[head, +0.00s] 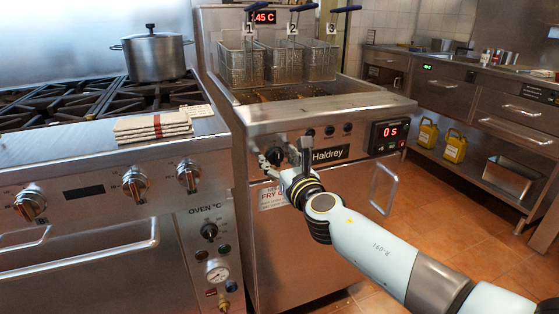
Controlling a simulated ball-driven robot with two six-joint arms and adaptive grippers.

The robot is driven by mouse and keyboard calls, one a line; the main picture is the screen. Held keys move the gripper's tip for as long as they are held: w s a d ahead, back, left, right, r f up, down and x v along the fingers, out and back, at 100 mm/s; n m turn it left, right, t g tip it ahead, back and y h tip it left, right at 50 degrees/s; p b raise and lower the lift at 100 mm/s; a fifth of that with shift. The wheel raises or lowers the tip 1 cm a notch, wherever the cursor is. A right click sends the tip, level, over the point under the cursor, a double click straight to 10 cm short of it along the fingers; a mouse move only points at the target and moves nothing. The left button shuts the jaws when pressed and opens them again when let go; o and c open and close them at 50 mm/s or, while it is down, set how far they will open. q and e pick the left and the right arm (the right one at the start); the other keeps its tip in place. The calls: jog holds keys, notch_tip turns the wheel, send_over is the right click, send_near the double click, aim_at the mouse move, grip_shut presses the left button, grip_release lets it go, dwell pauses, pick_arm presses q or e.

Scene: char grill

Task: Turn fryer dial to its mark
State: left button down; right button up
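The fryer (330,108) stands in the middle of the head view, with a steel front panel marked Haldrey. A dark round dial (275,156) sits at the left end of that panel, partly covered by my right gripper. My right gripper (284,159) is at the panel, its fingers spread apart around the dial. It looks open; whether a finger touches the dial is too small to tell. The dial's mark is not readable. A red display (390,136) on the panel reads 05. My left gripper is out of view.
Wire baskets (283,62) hang over the fryer vat. A range with a pot (154,54), folded cloths (153,127) and oven knobs (188,175) stands close on the left. A fryer door handle (383,188) sticks out near my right arm. Floor (440,220) is clear at right.

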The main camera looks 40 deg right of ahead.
jog(key=c, duration=1)
jog(key=shift+o, duration=0.2)
